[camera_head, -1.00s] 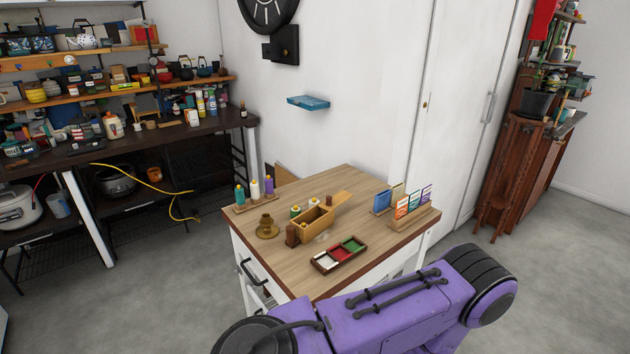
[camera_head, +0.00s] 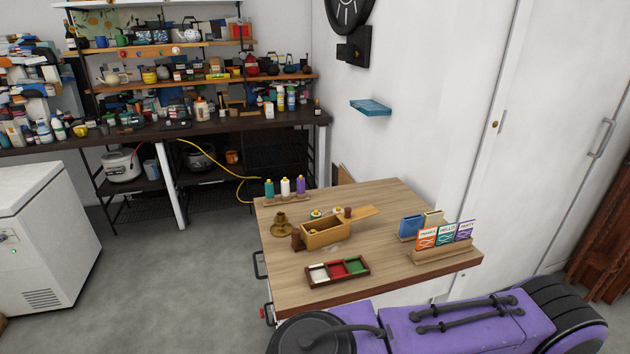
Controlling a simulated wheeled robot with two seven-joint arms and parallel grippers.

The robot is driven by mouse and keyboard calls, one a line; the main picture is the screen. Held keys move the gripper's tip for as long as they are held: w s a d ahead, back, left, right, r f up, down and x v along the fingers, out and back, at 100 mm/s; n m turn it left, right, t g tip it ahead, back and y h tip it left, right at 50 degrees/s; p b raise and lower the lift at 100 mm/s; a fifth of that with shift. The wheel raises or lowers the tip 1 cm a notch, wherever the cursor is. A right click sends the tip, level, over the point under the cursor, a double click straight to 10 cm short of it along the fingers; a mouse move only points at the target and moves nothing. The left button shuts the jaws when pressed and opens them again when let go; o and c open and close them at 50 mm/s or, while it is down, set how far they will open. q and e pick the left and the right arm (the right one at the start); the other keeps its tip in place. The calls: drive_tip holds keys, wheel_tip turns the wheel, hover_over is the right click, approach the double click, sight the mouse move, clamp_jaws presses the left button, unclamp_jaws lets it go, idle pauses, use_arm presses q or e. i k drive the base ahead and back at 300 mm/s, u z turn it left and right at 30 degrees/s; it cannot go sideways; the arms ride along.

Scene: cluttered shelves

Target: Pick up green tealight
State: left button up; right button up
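A small green piece (camera_head: 316,214), which looks like the green tealight, is on the wooden table (camera_head: 290,288) just behind the open wooden box (camera_head: 327,232). It is small in the picture, and the box hides its lower part. A yellowish-topped piece (camera_head: 337,211) and a brown cylinder (camera_head: 348,212) are close to its right. Neither of my grippers shows in the view; only a purple and black part of my own body fills the bottom right.
A brass candle holder (camera_head: 281,226), a brown bottle (camera_head: 297,241), a rack of three bottles (camera_head: 286,188), a three-part tray (camera_head: 338,270) and a card stand (camera_head: 443,249) surround the box. The table's front left is clear. A white chest (camera_head: 40,235) stands at far left.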

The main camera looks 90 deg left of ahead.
sight(313, 218)
drive_tip(key=u, duration=2.05)
